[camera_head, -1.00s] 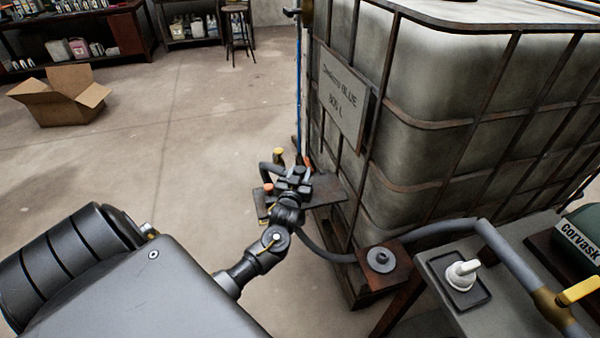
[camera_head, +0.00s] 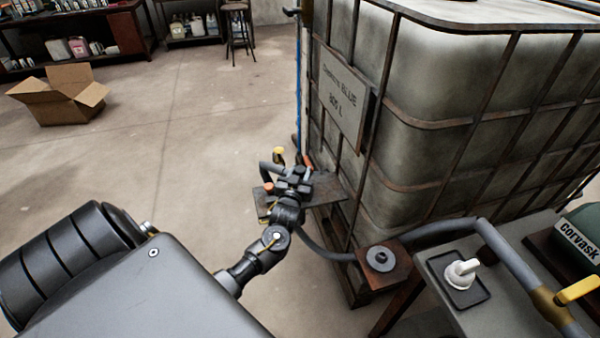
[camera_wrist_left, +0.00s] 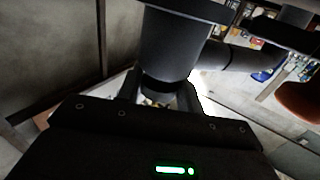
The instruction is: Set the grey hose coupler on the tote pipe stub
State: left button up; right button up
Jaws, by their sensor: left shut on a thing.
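My left gripper (camera_head: 292,182) is low beside the left face of the caged tote (camera_head: 440,110), near a dark plate (camera_head: 328,188). In the left wrist view its fingers (camera_wrist_left: 160,94) are shut on a dark grey cylindrical body, which I take to be the hose coupler (camera_wrist_left: 170,48). A thick branch leads from it to the right. In the head view the coupler is mostly hidden by the gripper. I cannot make out the tote pipe stub clearly, nor whether the coupler touches it. My right gripper is not in view.
A grey hose (camera_head: 435,232) runs past a small brown stand with a round fitting (camera_head: 381,258). A bench holds a white fitting (camera_head: 462,272) and a yellow-handled valve (camera_head: 577,291). A cardboard box (camera_head: 60,103) sits on the open floor at left.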

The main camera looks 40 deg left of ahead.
pick_arm(q)
jog(key=shift+f+b, duration=0.45)
jog(key=shift+f, duration=0.1)
jog(key=o, duration=0.8)
jog(key=shift+c, duration=0.2)
jog(key=shift+p+v, duration=0.95)
jog(key=shift+v, duration=0.3)
jog(key=shift+p+v, duration=0.8)
jog(key=shift+v, duration=0.55)
jog(key=p+v, duration=0.2)
jog(key=v, duration=0.3)
jog(key=shift+s+d, duration=0.25)
jog(key=shift+s, duration=0.1)
